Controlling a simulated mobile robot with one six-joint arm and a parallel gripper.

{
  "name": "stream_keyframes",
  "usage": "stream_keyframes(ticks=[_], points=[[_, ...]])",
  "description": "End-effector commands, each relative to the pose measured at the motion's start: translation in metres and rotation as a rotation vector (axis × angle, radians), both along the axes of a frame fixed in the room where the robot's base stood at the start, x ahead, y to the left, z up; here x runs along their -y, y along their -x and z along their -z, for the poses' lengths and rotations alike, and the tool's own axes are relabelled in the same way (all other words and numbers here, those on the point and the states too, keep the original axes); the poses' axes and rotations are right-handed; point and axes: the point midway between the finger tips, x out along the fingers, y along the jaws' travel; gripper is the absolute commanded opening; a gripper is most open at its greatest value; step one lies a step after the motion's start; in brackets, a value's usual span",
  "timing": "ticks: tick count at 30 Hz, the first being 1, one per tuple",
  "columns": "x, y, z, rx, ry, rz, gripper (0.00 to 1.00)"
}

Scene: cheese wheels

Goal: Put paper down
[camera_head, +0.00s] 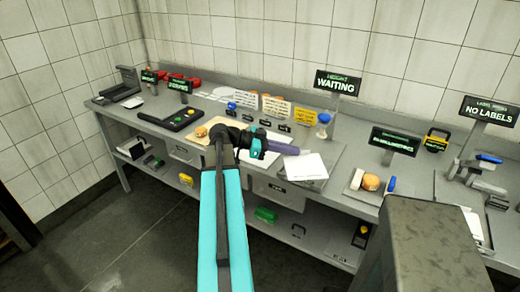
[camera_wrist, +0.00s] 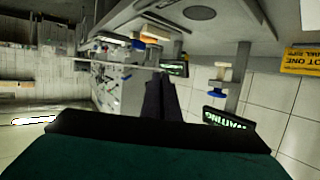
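A white sheet of paper (camera_head: 306,167) shows right of centre in the head view, over a grey plate (camera_head: 318,184) on the bench. My gripper (camera_head: 297,151) reaches right across the bench, its purple fingers ending at the paper's upper left edge. In the wrist view my gripper's dark fingers (camera_wrist: 160,80) lie together, and a thin pale line crosses at their tips, which looks like the paper (camera_wrist: 120,66) seen edge-on. The fingers appear shut on the paper's edge. Whether the paper touches the plate cannot be told.
A "WAITING" sign (camera_head: 338,83) stands behind the paper on a post. A round cheese (camera_head: 371,182) and a blue-handled tool (camera_head: 391,185) lie to the right. Another cheese (camera_head: 201,132) sits left of my arm. A grey block (camera_head: 425,245) fills the front right.

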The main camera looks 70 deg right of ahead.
Motion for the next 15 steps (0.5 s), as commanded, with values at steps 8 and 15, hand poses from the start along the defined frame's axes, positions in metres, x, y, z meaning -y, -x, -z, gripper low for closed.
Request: stream_keyframes(ticks=[8,15], points=[[0.054,-0.041,0.018,-0.001,-0.001,-0.210,0.00],[0.116,-0.106,0.030,0.000,0.000,-0.488,0.00]])
